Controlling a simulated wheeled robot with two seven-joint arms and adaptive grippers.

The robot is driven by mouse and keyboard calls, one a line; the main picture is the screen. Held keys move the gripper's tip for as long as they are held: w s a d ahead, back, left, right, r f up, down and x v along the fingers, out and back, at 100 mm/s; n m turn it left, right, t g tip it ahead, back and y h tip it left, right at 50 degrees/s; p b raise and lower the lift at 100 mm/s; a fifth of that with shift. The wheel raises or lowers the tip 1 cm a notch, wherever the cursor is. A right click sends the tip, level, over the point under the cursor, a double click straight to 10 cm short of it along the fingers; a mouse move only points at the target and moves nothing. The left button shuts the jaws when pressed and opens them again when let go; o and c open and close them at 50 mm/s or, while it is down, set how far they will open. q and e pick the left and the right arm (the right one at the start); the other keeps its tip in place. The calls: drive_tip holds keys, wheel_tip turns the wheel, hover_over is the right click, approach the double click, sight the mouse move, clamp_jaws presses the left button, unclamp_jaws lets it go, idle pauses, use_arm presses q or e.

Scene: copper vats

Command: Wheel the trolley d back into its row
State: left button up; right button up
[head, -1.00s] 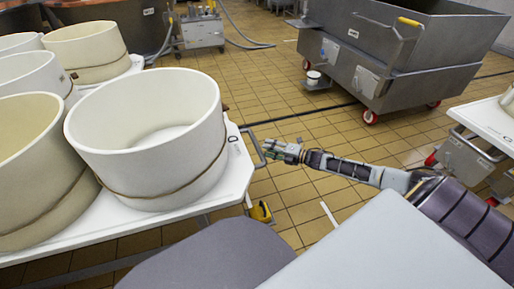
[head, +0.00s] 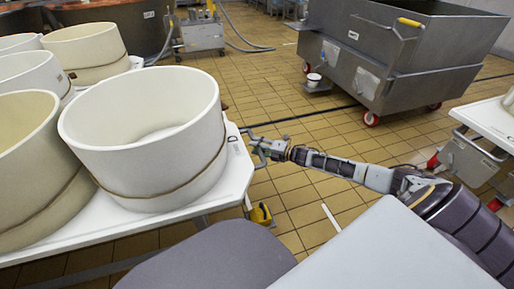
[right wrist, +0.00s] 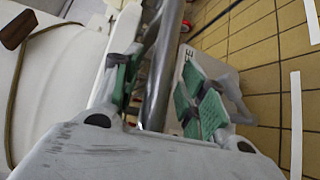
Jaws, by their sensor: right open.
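The trolley (head: 226,188) on the left has a white top with a dark mark that looks like a D near its right end. It carries large cream tubs, the nearest (head: 150,150) with a thin brown band. A grey handle bar (head: 254,133) sticks out from its right end. My right gripper (head: 264,149) is at this handle, with its arm coming from the right. In the right wrist view the metal bar (right wrist: 162,60) runs between the open green-padded fingers (right wrist: 160,95). Whether either pad touches it I cannot tell. My left gripper is not in view.
A yellow item (head: 260,214) sits low by the trolley's right end. A large grey wheeled bin (head: 390,60) stands at the back right. Another white-topped trolley (head: 490,118) is at the right edge. Tiled floor (head: 290,105) lies open between them.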

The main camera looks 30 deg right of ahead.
drive_tip(key=shift+w, duration=0.15)
drive_tip(key=shift+a, duration=0.1)
clamp_jaws()
idle(0.4)
